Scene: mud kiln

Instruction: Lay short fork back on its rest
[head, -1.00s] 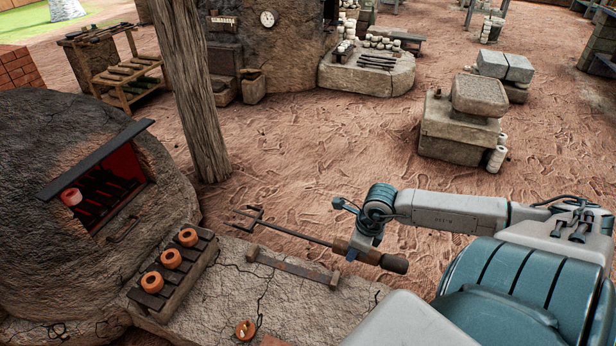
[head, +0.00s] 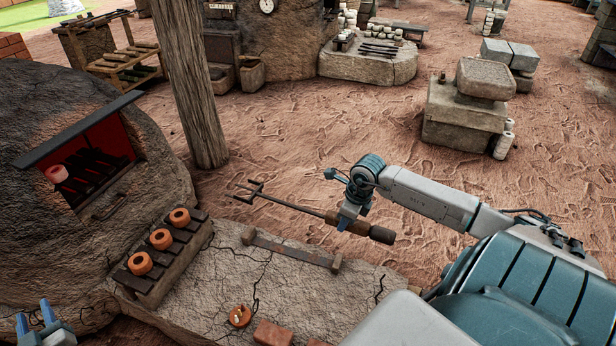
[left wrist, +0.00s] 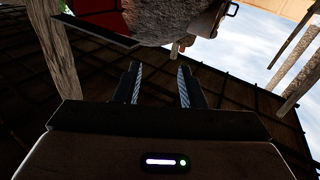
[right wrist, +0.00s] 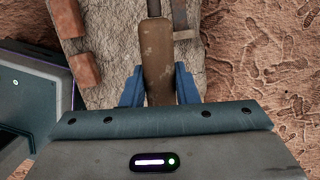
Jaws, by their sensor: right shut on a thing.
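The short fork (head: 291,204) has a two-pronged dark metal head, a thin shaft and a brown wooden handle. My right gripper (head: 346,220) is shut on the handle and holds the fork in the air, prongs to the left. In the right wrist view the handle (right wrist: 156,62) lies between the fingers (right wrist: 159,85). The rest (head: 290,250), a low bar with an upright at each end, stands empty on the stone slab (head: 215,285), below and in front of the fork in the head view. My left gripper (head: 34,316) is open and empty at lower left.
A rack (head: 160,258) with several orange rings stands on the slab beside the domed kiln (head: 40,130) with its glowing opening. A wooden post (head: 190,90) rises behind.

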